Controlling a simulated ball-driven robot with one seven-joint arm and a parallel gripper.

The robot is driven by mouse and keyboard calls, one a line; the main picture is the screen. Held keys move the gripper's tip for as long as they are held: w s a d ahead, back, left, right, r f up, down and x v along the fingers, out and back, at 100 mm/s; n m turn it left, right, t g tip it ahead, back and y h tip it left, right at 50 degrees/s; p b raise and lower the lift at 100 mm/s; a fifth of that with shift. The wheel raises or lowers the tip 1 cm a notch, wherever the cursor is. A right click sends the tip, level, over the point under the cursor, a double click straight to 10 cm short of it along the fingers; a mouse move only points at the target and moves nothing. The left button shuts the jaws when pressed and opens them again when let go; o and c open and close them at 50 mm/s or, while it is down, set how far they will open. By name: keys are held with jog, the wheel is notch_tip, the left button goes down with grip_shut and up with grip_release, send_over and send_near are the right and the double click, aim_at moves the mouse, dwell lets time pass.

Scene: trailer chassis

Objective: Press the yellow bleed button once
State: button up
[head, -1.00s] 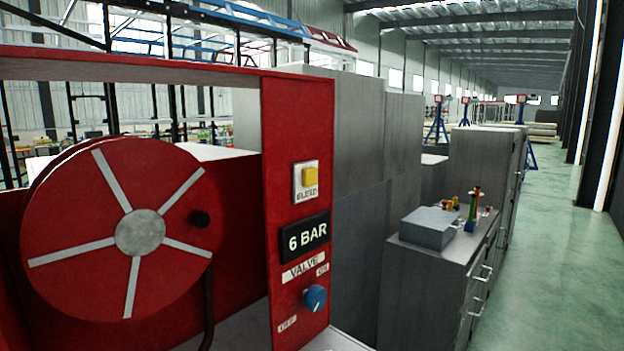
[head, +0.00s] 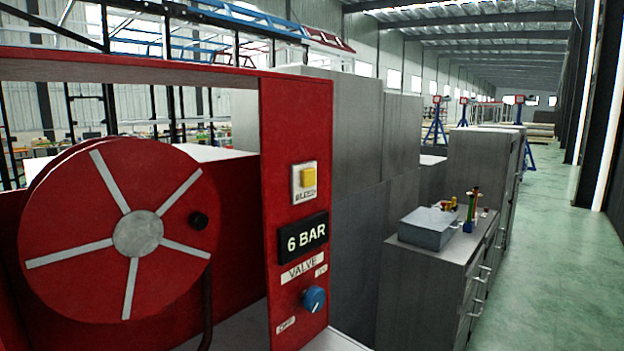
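My gripper is not in view.
A red hose reel (head: 100,245) with pale spokes stands left of the panel. Grey cabinets (head: 425,285) stand to the right, with a grey box (head: 428,228) and small brass parts on top. A clear green floor aisle (head: 545,240) runs along the far right.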

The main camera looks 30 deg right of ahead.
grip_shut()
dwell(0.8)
